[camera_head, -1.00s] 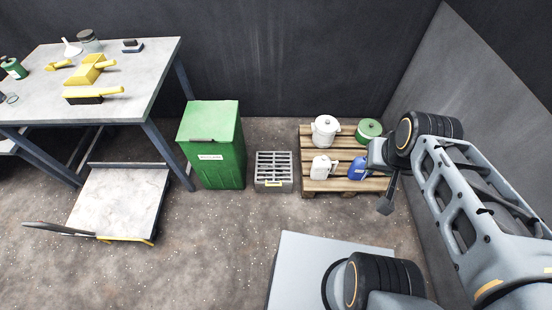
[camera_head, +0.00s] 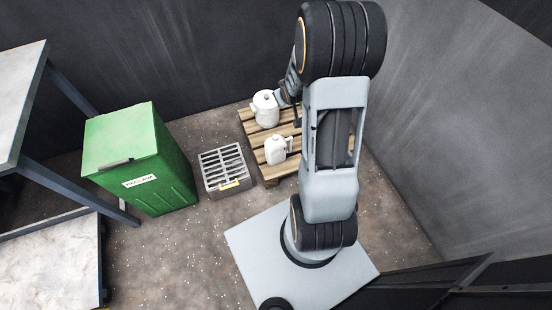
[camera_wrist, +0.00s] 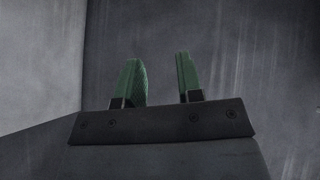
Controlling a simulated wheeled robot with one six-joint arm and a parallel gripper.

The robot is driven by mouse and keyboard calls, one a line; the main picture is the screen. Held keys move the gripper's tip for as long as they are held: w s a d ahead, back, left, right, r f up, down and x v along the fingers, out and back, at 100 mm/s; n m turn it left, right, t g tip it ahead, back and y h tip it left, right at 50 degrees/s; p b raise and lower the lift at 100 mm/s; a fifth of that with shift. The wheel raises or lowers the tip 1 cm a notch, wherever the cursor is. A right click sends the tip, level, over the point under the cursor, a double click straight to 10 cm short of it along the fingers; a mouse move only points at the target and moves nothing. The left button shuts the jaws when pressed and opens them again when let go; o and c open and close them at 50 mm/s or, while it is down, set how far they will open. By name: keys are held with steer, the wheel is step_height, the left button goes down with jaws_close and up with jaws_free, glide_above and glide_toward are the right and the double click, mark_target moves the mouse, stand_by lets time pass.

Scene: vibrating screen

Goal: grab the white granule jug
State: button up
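A small white jug with a handle (camera_head: 277,150) stands upright on the front part of the wooden pallet (camera_head: 259,158). A larger white lidded container (camera_head: 265,108) stands behind it on the pallet. The views do not show a label telling which holds granules. In the wrist view my gripper (camera_wrist: 157,62) has its two green fingers apart with nothing between them; only grey walls show beyond. In the head view my arm's end is near the right of the lidded container in the picture, and my arm hides the pallet's right side.
A green lidded bin (camera_head: 145,160) stands at the left. A grey slotted crate (camera_head: 224,168) sits on the floor between bin and pallet. A table (camera_head: 20,95) is at the far left. Dark walls close off the back and right.

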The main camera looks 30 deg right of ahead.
steer(key=s+d+f+t+b, duration=0.2)
steer(key=f+b, duration=0.3)
steer(key=f, duration=0.9)
steer(key=s+d+f+m+t+y+b, duration=0.1)
steer(key=s+d+f+t+b, duration=0.3)
steer(key=f, duration=1)
steer(key=s+d+f+b, duration=0.1)
steer(key=f+b, duration=0.5)
steer(key=f, duration=0.8)
steer(key=b+x, duration=0.6)
steer(key=x, duration=0.7)
steer(key=shift+w+f, duration=0.15)
steer(key=shift+w, duration=0.2)
steer(key=shift+d, duration=0.15)
steer(key=shift+c, duration=0.4)
jaws_close()
